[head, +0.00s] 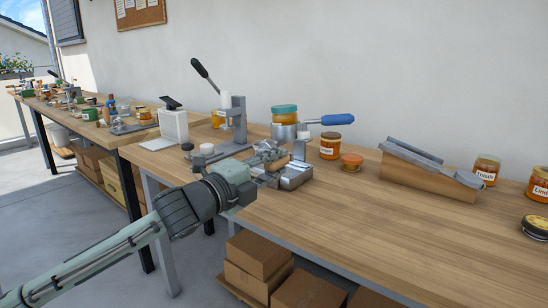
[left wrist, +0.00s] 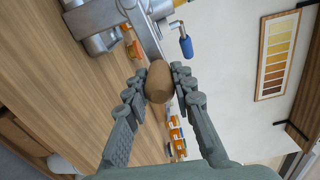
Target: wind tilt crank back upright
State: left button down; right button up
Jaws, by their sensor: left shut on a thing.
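My left gripper (head: 272,154) reaches in from the left to the metal device on the bench. In the left wrist view its two fingers (left wrist: 158,84) are closed on a brown rounded crank knob (left wrist: 159,72) from both sides. A grey metal arm runs up from behind the knob to the device's metal body (left wrist: 95,22). My right gripper is not seen.
A sloped metal tray on a wooden block (head: 430,175) lies further right. The bench front right (head: 400,235) is clear.

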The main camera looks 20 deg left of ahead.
pick_arm(q)
jog(key=shift+f+m, duration=0.4)
jog(key=shift+m, duration=0.1)
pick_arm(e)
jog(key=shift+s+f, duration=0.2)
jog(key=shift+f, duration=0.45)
pick_arm(q)
jog(key=c, duration=1.3)
grip_release()
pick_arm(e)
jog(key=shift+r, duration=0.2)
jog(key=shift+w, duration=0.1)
pick_arm(q)
jog(key=shift+v, duration=6.05)
